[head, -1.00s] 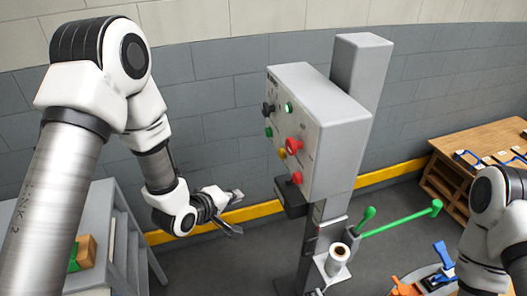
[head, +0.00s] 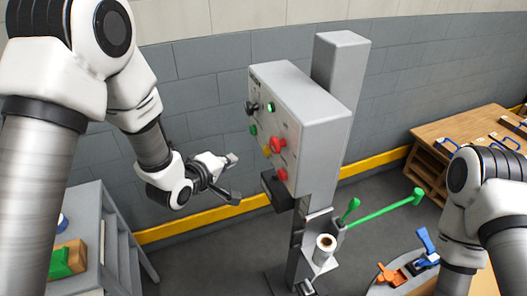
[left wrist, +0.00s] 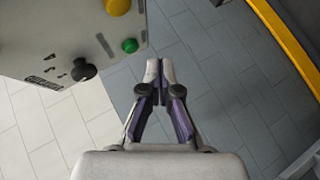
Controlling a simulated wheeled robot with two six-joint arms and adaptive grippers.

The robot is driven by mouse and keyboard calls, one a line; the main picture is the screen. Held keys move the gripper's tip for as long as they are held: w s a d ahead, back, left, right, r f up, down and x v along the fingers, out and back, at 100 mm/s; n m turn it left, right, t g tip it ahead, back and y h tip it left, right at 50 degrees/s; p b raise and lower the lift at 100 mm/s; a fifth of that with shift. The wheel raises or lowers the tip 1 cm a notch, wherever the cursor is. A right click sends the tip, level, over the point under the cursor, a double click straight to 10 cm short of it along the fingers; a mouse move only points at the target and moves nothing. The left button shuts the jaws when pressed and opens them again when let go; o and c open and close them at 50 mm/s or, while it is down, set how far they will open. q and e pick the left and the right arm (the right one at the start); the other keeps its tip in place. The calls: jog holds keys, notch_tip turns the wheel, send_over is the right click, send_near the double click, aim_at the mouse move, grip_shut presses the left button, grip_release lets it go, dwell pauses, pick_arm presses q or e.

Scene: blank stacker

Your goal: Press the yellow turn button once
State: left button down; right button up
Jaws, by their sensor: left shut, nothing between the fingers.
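The yellow button (head: 267,151) is on the front face of the grey control box (head: 318,140), between a green button and red ones. In the left wrist view the yellow button (left wrist: 117,6) is cut off by the top edge. My left gripper (head: 228,179) is left of the box face, a little lower than the yellow button and apart from it. In the left wrist view its fingertips (left wrist: 158,70) are together with nothing between them, beside the box's edge. My right gripper is out of view; only part of the right arm shows.
A black knob (head: 253,108), green button (head: 253,130), red mushroom button (head: 278,144) and lower red button (head: 281,174) share the face. A dark block (head: 275,190) juts out below. Green levers (head: 385,212) stand right of the post. A grey bench (head: 88,225) is at left.

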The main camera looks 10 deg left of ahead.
aim_at(266, 151)
pick_arm(q)
jog(key=shift+w+d+p, duration=0.15)
jog(key=shift+w+d, duration=0.4)
jog(key=shift+d, duration=0.25)
jog(key=shift+w+d+p, duration=0.15)
jog(key=shift+w+d, duration=0.4)
jog(key=shift+d, duration=0.3)
jog(key=shift+w+d+p, duration=0.15)
jog(key=shift+w+d, duration=0.4)
jog(key=shift+d, duration=0.25)
jog(key=shift+w+d, duration=0.2)
jog(key=shift+d, duration=0.15)
